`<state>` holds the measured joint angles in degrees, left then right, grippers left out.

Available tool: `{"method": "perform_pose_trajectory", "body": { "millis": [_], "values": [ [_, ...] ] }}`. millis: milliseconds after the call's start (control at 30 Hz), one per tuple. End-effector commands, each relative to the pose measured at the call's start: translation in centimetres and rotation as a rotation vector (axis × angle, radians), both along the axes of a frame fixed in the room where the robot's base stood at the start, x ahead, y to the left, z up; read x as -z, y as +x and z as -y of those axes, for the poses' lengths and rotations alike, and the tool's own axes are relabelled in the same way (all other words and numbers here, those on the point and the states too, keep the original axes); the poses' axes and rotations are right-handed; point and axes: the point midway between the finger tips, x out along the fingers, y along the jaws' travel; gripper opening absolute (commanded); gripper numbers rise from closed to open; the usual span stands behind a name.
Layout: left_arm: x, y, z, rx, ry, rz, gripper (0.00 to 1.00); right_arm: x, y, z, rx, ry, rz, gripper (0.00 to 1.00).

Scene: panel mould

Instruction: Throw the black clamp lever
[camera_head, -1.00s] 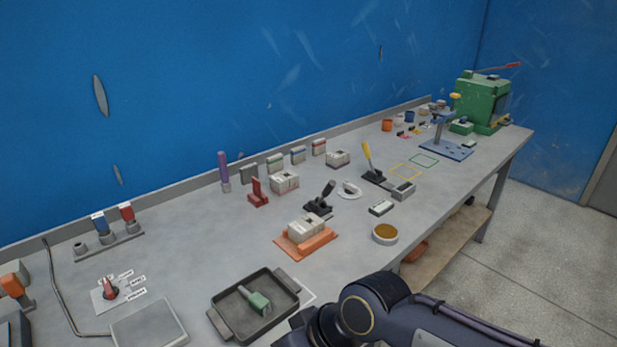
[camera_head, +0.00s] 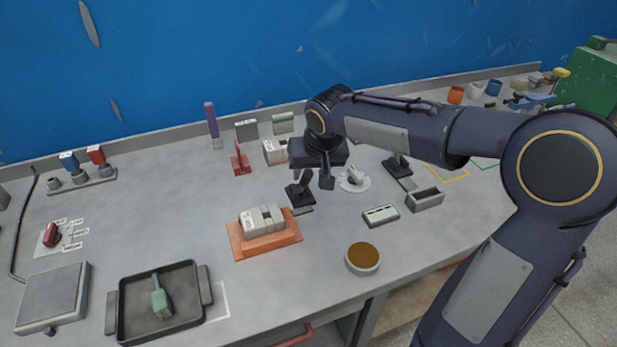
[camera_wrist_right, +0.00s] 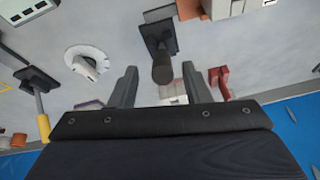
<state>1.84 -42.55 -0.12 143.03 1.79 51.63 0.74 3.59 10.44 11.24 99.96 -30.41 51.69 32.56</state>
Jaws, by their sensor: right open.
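The black clamp lever (camera_head: 303,184) stands on its dark base on the bench, behind the orange block, with its handle raised. It also shows in the right wrist view (camera_wrist_right: 161,68), with its rounded end in line with the gap between the fingers. My right gripper (camera_head: 322,178) is open and points down at the lever from close above and to its right in the head view. In the right wrist view the open fingers (camera_wrist_right: 159,72) lie to either side of the lever's end. I see no contact. My left gripper is out of view.
A white lever on a round plate (camera_head: 354,181) sits right of the clamp, and a red clamp (camera_head: 240,161) left of it. Grey blocks on an orange base (camera_head: 265,240) stand in front. A dark tray (camera_head: 197,318) and a round dish (camera_head: 362,259) lie nearer the front edge.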

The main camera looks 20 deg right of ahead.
Motion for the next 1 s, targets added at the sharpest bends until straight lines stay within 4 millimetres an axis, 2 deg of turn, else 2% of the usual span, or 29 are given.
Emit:
{"method": "perform_pose_trajectory", "body": {
  "millis": [100,233,567,667,900,1000],
  "values": [
    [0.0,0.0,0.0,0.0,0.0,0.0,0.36,1.8,0.7,0.0,-0.001,0.001,-0.005,0.43],
    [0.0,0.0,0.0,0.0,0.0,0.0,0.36,2.9,1.2,0.0,-0.001,0.0,-0.002,0.43],
    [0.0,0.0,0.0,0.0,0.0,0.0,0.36,3.4,1.4,0.0,0.0,0.001,0.0,0.43],
    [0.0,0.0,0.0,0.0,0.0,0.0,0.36,3.4,1.4,0.0,0.0,0.001,0.0,0.33],
    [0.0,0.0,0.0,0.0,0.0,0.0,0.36,3.4,1.4,0.0,-0.001,0.0,0.0,0.01],
    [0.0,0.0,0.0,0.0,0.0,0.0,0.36,3.4,1.4,0.0,-0.001,0.0,0.0,0.0]
  ]
}}
